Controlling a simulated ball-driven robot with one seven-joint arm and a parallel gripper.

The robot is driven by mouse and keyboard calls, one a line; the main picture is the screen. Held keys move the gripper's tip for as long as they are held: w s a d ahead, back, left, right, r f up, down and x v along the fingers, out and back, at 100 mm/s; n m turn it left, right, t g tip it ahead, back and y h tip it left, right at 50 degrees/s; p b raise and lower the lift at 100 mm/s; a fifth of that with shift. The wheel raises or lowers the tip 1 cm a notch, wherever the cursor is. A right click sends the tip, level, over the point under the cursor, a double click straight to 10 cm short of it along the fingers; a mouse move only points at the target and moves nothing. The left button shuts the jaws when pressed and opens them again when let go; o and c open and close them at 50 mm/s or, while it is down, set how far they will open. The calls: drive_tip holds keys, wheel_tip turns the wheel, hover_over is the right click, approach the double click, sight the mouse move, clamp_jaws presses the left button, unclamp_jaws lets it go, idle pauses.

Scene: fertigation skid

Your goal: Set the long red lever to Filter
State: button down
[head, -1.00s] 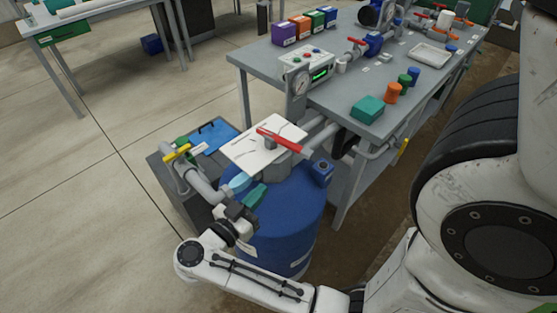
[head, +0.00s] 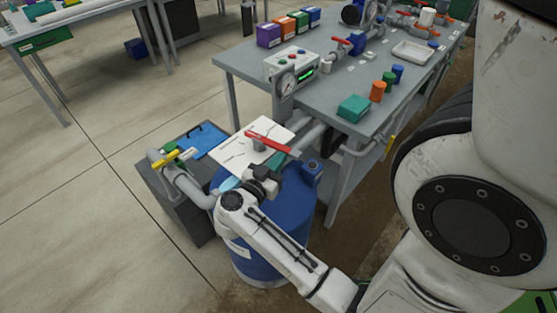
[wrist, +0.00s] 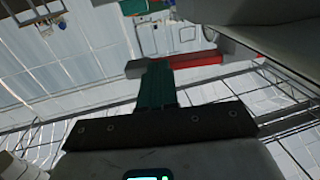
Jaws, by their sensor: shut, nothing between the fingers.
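The long red lever (head: 270,143) sits on a grey hub above a white plate (head: 232,152) on top of the blue tank (head: 240,258). It points toward the lower right in the head view. My gripper (head: 280,160) is shut and empty, its green fingers close beside the lever's right part, on the near side. In the wrist view the shut fingers (wrist: 157,68) overlap the line of the red lever (wrist: 196,61). I cannot tell whether they touch it. The lettering on the plate is too small to read.
A yellow-handled valve (head: 166,160) and a blue clipboard (head: 204,140) are at the left on a grey box. A bench (head: 325,110) with a gauge, a control box and coloured parts stands behind. A blue fitting (head: 312,170) is right of the hub. Floor at left is clear.

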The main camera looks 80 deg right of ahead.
sight(289, 155)
drive_tip(key=shift+s+r+p, duration=0.1)
drive_tip(key=shift+p, duration=0.3)
drive_tip(key=d+n+t+p, duration=0.1)
drive_tip(key=t+p, duration=0.1)
drive_tip(key=p, duration=0.1)
drive_tip(key=s+d+n+t+h+p, duration=0.1)
drive_tip(key=n+t+p, duration=0.1)
drive_tip(key=p, duration=0.1)
drive_tip(key=s+d+n+t+p, duration=0.1)
drive_tip(key=t+p, duration=0.2)
drive_tip(key=shift+s+d+r+n, duration=0.15)
drive_tip(key=shift+d+n, duration=0.05)
drive_tip(key=shift+n, duration=0.1)
drive_tip(key=d+n+t+y+b, duration=0.1)
drive_tip(key=d+n+t+y, duration=0.1)
drive_tip(key=d+n+t, duration=0.3)
drive_tip(key=shift+s+d+f+n+t, duration=0.35)
drive_tip(key=shift+d+t, duration=0.3)
drive_tip(key=shift+t, duration=1.25)
drive_tip(key=shift+w+r, duration=0.15)
